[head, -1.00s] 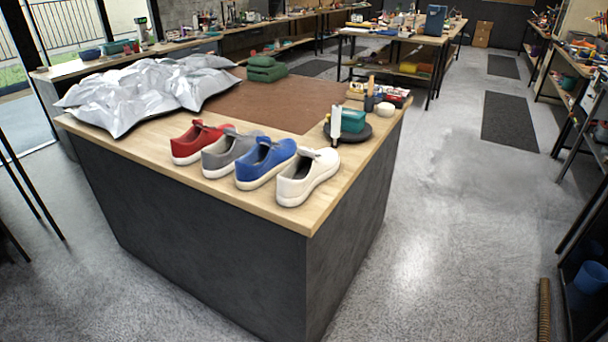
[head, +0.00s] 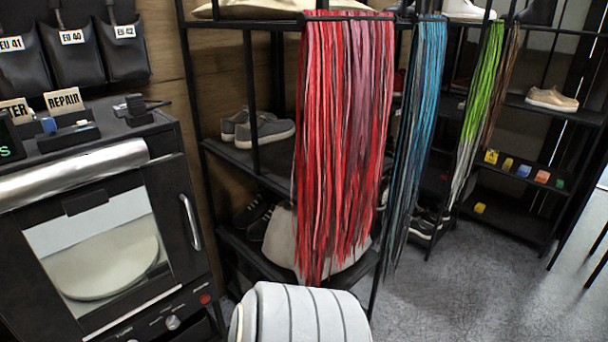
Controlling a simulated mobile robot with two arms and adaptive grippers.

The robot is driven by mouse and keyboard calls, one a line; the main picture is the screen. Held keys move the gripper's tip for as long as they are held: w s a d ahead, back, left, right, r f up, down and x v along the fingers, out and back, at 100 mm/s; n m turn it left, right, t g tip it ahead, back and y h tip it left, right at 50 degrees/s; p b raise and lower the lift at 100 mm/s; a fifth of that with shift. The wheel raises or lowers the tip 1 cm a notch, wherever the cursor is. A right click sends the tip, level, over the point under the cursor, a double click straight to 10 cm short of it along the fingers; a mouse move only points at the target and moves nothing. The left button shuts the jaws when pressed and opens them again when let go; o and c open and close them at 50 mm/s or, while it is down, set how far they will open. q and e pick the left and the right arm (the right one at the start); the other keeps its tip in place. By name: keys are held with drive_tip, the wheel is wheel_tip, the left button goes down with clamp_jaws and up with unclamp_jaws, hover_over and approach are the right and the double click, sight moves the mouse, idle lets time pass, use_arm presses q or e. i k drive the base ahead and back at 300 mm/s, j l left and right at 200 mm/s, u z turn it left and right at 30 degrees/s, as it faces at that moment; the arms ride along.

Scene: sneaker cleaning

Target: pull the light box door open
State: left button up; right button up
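The light box (head: 180,186) is a black cabinet at the left of the head view, with a window in its front door. A round pale turntable (head: 100,265) shows behind the window. The door looks shut. Its upright silver handle (head: 190,222) is on the door's right side. A wide silver bar crosses the top of the front; I cannot tell if it belongs to the box. Neither of my grippers is in view.
A black shelf rack (head: 245,165) with shoes stands close to the right of the box, with red laces (head: 340,130) and blue laces (head: 415,120) hanging from it. Knobs and a red button (head: 205,298) sit below the door. Open floor (head: 460,290) lies at the lower right.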

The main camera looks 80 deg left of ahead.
sight(32, 304)
drive_tip(key=u, duration=3.95)
